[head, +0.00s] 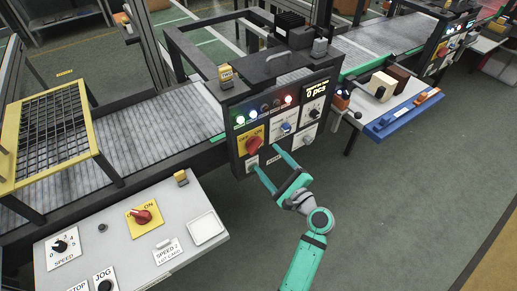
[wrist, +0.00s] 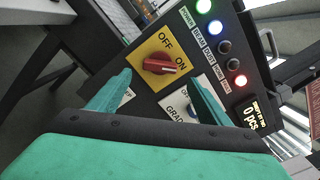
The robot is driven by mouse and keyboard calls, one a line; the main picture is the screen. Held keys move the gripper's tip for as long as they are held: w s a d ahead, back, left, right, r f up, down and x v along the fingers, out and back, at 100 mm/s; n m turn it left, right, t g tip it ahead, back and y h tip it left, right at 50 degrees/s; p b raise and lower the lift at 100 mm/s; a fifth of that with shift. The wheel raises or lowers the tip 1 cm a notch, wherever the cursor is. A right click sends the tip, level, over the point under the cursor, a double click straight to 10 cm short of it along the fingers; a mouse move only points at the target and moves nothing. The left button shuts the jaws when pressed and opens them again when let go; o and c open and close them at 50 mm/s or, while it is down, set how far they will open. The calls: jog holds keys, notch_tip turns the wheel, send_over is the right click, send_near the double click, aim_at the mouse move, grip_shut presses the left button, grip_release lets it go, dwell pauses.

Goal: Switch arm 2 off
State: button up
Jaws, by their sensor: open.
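A dark control panel (head: 270,112) carries several switches and lights. I cannot read a label for arm 2 in either view. A red rotary knob (head: 254,145) sits on a yellow OFF/ON plate; in the wrist view the knob (wrist: 160,65) lies just beyond the fingertips, its bar pointing roughly toward ON. A white-plated switch (head: 283,128) is right of it, and another white plate (head: 252,164) is below, partly behind a finger. My gripper (head: 264,157) is open and empty in front of the panel's lower part. Its fingers also show in the wrist view (wrist: 161,78).
A grey console (head: 110,228) at the lower left has another red knob (head: 143,216) on yellow. A conveyor (head: 150,128) runs behind it. A side table with a blue tray (head: 400,116) stands right. The floor right of my arm is clear.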

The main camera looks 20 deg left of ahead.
aim_at(258, 149)
jog(key=x, duration=0.7)
jog(key=shift+w+a+f, duration=0.1)
jog(key=shift+a, duration=0.05)
jog(key=c, duration=1)
jog(key=shift+c, duration=0.2)
